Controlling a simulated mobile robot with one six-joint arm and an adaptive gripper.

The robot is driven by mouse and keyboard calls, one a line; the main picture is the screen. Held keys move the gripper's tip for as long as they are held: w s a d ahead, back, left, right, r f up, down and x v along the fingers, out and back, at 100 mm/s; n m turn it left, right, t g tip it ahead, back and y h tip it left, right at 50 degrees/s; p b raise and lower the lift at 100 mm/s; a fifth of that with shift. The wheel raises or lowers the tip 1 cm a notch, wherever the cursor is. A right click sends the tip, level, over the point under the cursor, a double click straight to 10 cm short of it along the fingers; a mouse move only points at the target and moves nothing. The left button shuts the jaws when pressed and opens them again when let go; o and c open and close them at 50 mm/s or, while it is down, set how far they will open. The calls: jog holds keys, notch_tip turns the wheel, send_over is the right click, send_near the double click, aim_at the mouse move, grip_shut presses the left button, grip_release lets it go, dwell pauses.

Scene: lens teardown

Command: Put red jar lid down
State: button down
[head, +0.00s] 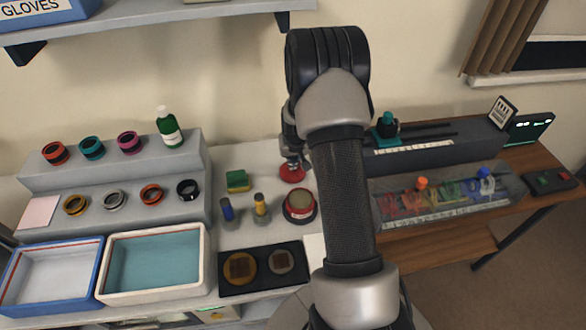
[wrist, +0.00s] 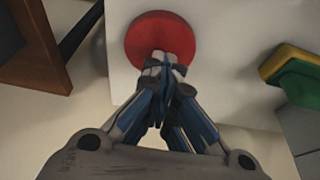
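The red jar lid (head: 291,173) is a round red disc on or just above the white worktop, behind the jar; I cannot tell whether it touches the worktop. In the wrist view the lid (wrist: 139,38) lies beyond my fingertips. My gripper (head: 291,158) points down at its middle. In the wrist view my fingers (wrist: 160,62) are drawn together at the lid's centre and appear shut on it; the gripped part is hidden. The jar (head: 299,203) has a dark red rim and pale top, and stands in front of the lid, apart from it.
A green and yellow sponge (head: 237,181) lies left of the lid, with blue (head: 227,210) and yellow (head: 260,204) small upright items in front. A stepped rack (head: 115,165) with lens rings stands left. A dark rail unit (head: 440,145) is right of my arm.

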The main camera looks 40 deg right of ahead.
aim_at(292, 172)
jog(key=c, duration=1.8)
grip_release()
jog(key=shift+s+a+f+g, duration=0.2)
jog(key=shift+s+f, duration=0.15)
jog(key=shift+f, duration=0.4)
jog(key=shift+s+a+f+g, duration=0.15)
jog(key=shift+s+f, duration=0.2)
jog(key=shift+f, duration=0.4)
jog(key=shift+o, duration=1.1)
jog(key=shift+w+d+f, duration=0.2)
jog(key=shift+w+f, duration=0.15)
jog(key=shift+w, duration=0.05)
jog(key=o, duration=0.4)
jog(key=shift+r, duration=0.15)
jog(key=o, duration=1)
jog(key=shift+w+d+r, duration=0.1)
jog(key=shift+w+r, duration=0.1)
jog(key=shift+o, duration=0.2)
jog(key=shift+r, duration=0.1)
